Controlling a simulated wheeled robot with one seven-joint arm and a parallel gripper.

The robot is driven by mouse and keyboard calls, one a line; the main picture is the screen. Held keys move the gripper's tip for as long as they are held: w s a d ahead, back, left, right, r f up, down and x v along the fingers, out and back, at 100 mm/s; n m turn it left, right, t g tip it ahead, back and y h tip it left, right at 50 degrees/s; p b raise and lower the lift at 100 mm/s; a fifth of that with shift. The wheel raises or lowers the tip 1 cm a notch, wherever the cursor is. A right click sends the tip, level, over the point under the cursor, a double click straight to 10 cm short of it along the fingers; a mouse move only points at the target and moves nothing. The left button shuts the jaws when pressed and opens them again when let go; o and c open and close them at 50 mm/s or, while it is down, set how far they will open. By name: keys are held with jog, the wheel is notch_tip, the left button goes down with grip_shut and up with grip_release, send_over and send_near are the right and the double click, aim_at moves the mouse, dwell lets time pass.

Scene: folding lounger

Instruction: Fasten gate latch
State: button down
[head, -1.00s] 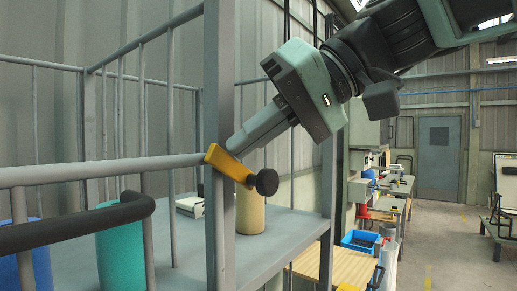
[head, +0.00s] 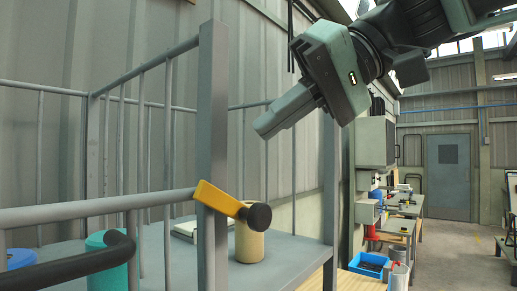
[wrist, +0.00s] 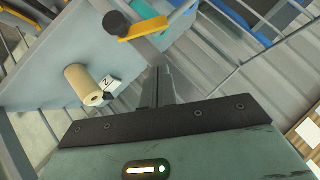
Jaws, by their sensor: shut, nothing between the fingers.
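The yellow gate latch (head: 217,197) with its round black knob (head: 258,216) lies across the grey upright post (head: 212,120), sloping slightly down to the knob. Its left end is beside the top rail of the gate (head: 90,209); I cannot tell whether it sits in a catch. In the wrist view the latch (wrist: 145,28) is beyond the fingertips, at the top. My gripper (head: 262,132) is shut and empty, above and apart from the latch. It also shows in the wrist view (wrist: 157,72).
A black handle bar (head: 70,262) curves along the gate's near side. A teal cylinder (head: 108,262), a blue one (head: 18,259) and a tan one (head: 249,244) stand on the grey platform behind. Open air surrounds my gripper.

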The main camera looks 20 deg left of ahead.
jog(key=b+v, duration=0.2)
jog(key=v, duration=0.4)
jog(key=shift+s+r+b, duration=0.1)
jog(key=shift+r+b, duration=0.1)
jog(key=shift+b, duration=0.45)
jog(key=shift+a, duration=0.1)
jog(key=p, duration=0.2)
send_over(236, 207)
jog(key=d, duration=0.3)
jog(key=f, duration=0.5)
jog(key=shift+a+f, duration=0.1)
jog(key=shift+a, duration=0.1)
jog(key=shift+s+a+f+p, duration=0.25)
jog(key=shift+f, duration=0.45)
jog(key=shift+s+a+f+p, duration=0.2)
jog(key=shift+s+f+p, duration=0.05)
jog(key=shift+f, duration=0.5)
jog(key=shift+s+a+f+p, duration=0.25)
jog(key=shift+f, duration=0.45)
jog(key=shift+f, duration=0.1)
